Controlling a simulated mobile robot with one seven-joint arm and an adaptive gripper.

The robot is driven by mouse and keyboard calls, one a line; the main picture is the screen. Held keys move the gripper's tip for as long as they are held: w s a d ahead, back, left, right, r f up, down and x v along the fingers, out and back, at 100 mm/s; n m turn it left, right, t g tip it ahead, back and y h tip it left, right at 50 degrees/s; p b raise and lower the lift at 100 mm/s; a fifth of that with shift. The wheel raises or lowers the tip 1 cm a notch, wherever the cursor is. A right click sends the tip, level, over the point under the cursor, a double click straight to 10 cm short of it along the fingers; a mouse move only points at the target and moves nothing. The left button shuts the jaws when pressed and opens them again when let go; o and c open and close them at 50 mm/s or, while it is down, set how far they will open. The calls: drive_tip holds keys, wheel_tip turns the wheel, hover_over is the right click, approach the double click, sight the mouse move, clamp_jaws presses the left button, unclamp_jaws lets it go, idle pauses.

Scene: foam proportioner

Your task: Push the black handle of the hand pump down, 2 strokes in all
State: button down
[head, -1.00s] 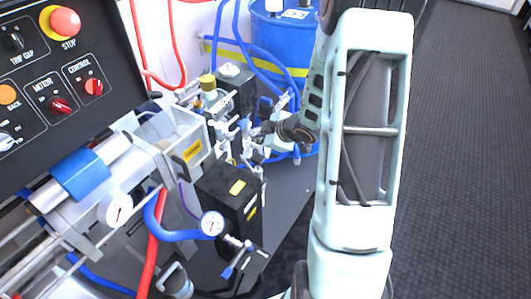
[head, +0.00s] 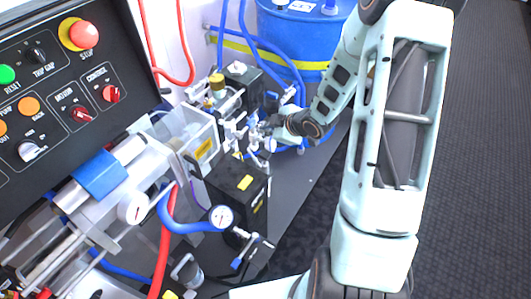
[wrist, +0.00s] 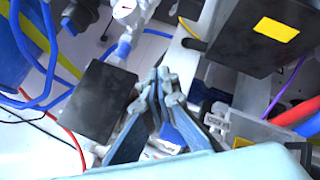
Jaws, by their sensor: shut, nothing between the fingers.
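My gripper (head: 268,130) is shut and empty among metal valves and fittings beside the clear box. In the wrist view its fingers (wrist: 158,78) come together at the tips, close to a black block (wrist: 100,102) and metal fittings behind them. I cannot make out the hand pump or its black handle for certain in either view. Whether the fingertips touch anything is not clear.
A control panel (head: 60,85) with knobs and a red stop button stands at the left. A black box (head: 238,190) with yellow labels sits before the fittings. Blue and red hoses run around them. A blue drum (head: 300,45) stands behind. Dark floor at the right is clear.

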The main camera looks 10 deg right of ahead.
sight(266, 155)
drive_tip(key=shift+f+b, duration=3.65)
drive_tip(key=shift+f, duration=0.65)
drive_tip(key=shift+f, duration=0.1)
drive_tip(key=shift+f+b, duration=0.3)
drive_tip(key=shift+b, duration=0.1)
drive_tip(key=shift+s+f+b, duration=0.1)
drive_tip(key=shift+f+b, duration=1.5)
drive_tip(key=shift+f, duration=0.2)
drive_tip(key=shift+r, duration=0.15)
drive_tip(key=shift+r+p, duration=1.7)
drive_tip(key=shift+r, duration=0.3)
drive_tip(key=shift+r+p, duration=2.15)
drive_tip(key=shift+r, duration=0.4)
